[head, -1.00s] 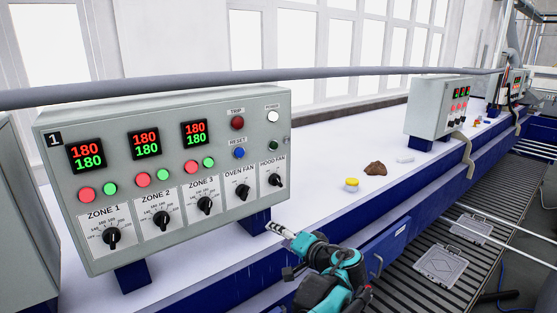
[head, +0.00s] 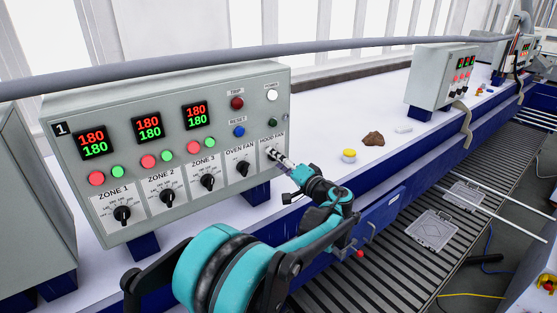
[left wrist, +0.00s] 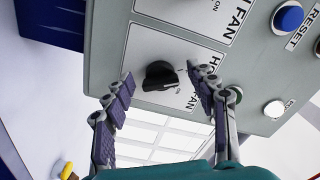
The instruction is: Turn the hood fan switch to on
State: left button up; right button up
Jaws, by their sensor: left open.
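The grey control panel (head: 65,170) stands on the left of the bench. Its hood fan switch, a black knob (left wrist: 158,74), is at the right end of the bottom row. In the left wrist view the knob sits between the two spread fingers of my left gripper (left wrist: 160,78), with visible gaps on both sides. In the head view my left gripper (head: 279,159) is open at the hood fan plate and largely hides the knob. I see no finger clearly touching it. My right gripper is not in view.
The oven fan knob (head: 243,169) is close by on the left. A blue reset button (head: 239,131) and a white power button (head: 272,95) are above. A yellow-topped jar (head: 349,155) and a brown lump (head: 373,139) lie on the bench to the right.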

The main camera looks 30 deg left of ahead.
pick_arm(q)
jog(key=shift+w, duration=0.1)
jog(key=c, duration=1.2)
jog(key=shift+o, duration=0.2)
jog(key=shift+f+m, duration=0.1)
jog(key=shift+m, duration=0.3)
jog(key=shift+r+m+b, duration=0.2)
jog(key=shift+m+b, duration=2.05)
jog(key=shift+m, duration=3.25)
